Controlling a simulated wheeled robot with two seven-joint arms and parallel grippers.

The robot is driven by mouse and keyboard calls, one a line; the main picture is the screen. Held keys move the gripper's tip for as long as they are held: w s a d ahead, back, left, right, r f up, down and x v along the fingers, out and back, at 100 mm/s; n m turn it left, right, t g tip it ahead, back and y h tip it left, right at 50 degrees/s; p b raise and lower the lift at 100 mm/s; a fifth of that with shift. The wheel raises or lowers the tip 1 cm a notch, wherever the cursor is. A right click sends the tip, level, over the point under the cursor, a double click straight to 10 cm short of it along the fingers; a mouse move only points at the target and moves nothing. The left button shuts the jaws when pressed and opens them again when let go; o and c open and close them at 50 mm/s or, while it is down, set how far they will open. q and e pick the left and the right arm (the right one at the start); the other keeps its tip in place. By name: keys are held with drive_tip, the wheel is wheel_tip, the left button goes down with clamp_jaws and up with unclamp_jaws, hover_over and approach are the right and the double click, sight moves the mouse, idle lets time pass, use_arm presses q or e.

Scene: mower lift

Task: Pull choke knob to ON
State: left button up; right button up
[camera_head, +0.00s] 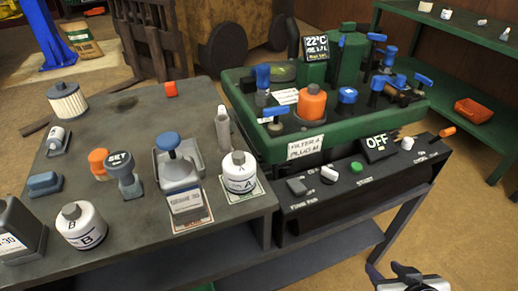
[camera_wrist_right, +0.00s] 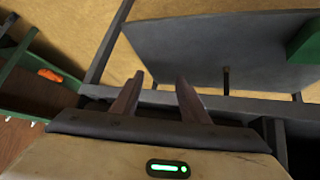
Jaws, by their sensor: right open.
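The control panel (camera_head: 320,198) is a dark strip along the front of the green engine unit. On it are a grey switch (camera_head: 297,186), a white knob (camera_head: 329,174), a green button (camera_head: 356,167), another white knob (camera_head: 407,143) and an orange handle (camera_head: 447,131) sticking out at the right end. The labels are too small to tell which is the choke knob. A display (camera_head: 378,146) reads OFF. My right gripper (camera_head: 390,272) is low at the bottom edge, apart from the panel. In the right wrist view its fingers (camera_wrist_right: 160,78) are spread and empty. My left gripper is not in view.
The green engine tray (camera_head: 268,148) stands behind the panel with several blue-handled parts. A grey table (camera_head: 110,125) with bottles and caps fills the left. Floor is open at the lower right.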

drive_tip(key=w+d+r+t, duration=0.5)
drive_tip(key=w+d, duration=0.3)
drive_tip(key=w, duration=0.3)
drive_tip(key=n+t+y, duration=0.2)
drive_tip(key=t+y, duration=0.2)
drive_tip(key=y, duration=0.1)
approach(411, 145)
drive_tip(key=b+x, duration=0.2)
drive_tip(key=x, duration=0.6)
drive_tip(key=shift+w, duration=0.35)
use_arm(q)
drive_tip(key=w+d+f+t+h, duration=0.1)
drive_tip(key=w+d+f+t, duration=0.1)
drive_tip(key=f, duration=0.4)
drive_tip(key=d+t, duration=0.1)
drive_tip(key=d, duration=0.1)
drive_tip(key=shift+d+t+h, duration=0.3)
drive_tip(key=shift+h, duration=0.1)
